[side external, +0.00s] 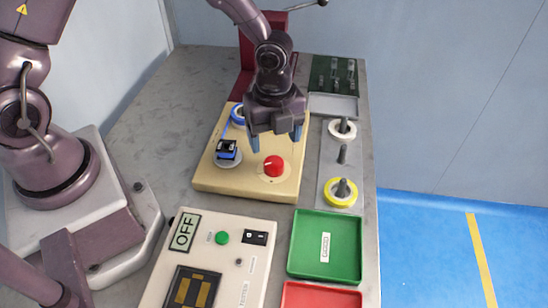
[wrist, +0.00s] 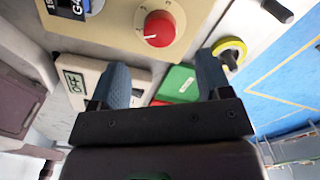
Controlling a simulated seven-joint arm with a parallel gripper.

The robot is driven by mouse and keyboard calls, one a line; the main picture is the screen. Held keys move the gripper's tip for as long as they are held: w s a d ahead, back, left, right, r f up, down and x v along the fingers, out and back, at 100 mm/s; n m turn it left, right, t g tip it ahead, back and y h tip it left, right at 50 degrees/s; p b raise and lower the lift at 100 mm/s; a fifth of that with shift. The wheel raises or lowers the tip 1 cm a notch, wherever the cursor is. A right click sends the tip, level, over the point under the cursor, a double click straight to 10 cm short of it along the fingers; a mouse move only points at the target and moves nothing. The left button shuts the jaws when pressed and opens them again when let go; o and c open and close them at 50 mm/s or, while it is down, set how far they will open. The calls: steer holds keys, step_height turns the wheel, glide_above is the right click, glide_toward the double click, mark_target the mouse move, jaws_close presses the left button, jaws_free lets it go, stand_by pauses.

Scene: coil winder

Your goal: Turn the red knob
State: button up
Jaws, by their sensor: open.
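The red knob (side external: 273,166) sits on a pale round dial on the beige panel (side external: 217,182), toward its right side. A white pointer line shows on the knob. In the wrist view the knob (wrist: 159,28) is at top centre, beyond the fingertips, with a white mark at its lower left. My gripper (side external: 277,142) is open and empty, with blue fingers pointing down above the panel, near the knob. In the wrist view the gripper (wrist: 163,80) has its two fingers spread wide apart. No contact with the knob shows.
A blue-and-black part (side external: 227,150) stands on the panel left of the knob. Right of the panel are pegs with a white ring (side external: 343,128) and a yellow ring (side external: 341,192). A tester box (side external: 210,265), green tray (side external: 327,270) and red tray (side external: 320,296) lie in front.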

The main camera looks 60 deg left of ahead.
mark_target(274, 162)
step_height(274, 162, down, 7)
steer(key=shift+r, duration=0.1)
stand_by(0.3)
steer(key=c, duration=0.9)
